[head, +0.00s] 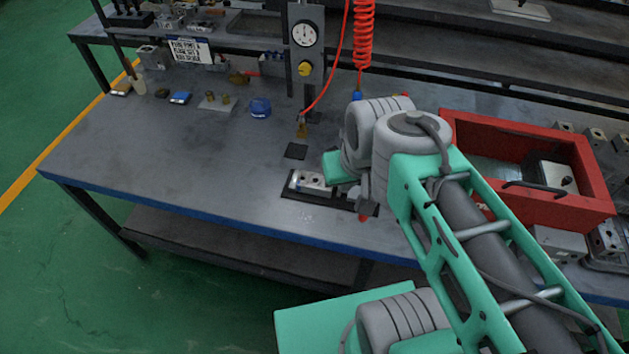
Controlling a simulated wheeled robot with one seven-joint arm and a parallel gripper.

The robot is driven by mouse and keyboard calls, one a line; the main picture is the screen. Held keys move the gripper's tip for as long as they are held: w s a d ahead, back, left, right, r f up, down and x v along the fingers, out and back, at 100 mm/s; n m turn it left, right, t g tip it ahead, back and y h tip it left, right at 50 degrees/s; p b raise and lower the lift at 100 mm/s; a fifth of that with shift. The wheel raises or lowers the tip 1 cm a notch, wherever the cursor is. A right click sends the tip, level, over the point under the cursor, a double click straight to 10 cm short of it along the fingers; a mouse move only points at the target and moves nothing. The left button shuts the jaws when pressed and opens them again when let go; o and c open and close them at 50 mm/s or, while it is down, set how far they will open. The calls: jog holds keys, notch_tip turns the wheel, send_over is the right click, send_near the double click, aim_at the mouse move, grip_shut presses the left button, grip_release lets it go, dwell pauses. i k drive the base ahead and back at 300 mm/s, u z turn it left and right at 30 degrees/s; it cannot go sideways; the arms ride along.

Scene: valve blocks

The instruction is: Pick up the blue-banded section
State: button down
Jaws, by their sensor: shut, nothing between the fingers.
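A silvery metal block section (312,183) lies on a black mat (335,203) near the table's front edge. A small bluish patch shows at its left end; it is too small to be sure it is a band. Its right end comes close to my wrist in the picture, and part of the mat is hidden there. My gripper (363,206) is just right of the section, above the mat's right part. It is shut and empty, and mostly hidden behind my wrist and arm. I cannot tell whether it touches the section.
A red open crate (595,206) with metal blocks stands at the right. A gauge stand (305,60) and a red coiled hose (364,50) are behind. A blue round container (260,108) and small parts sit further back. The table's left half is mostly clear.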

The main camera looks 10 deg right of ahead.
aim_at(308, 182)
jog(key=u, duration=0.25)
jog(key=k, duration=0.35)
jog(key=u, duration=1.85)
jog(key=i, duration=1.1)
jog(key=z, duration=0.45)
jog(key=i, duration=0.8)
jog(key=z, duration=0.8)
jog(key=i, duration=0.35)
jog(key=z, duration=0.35)
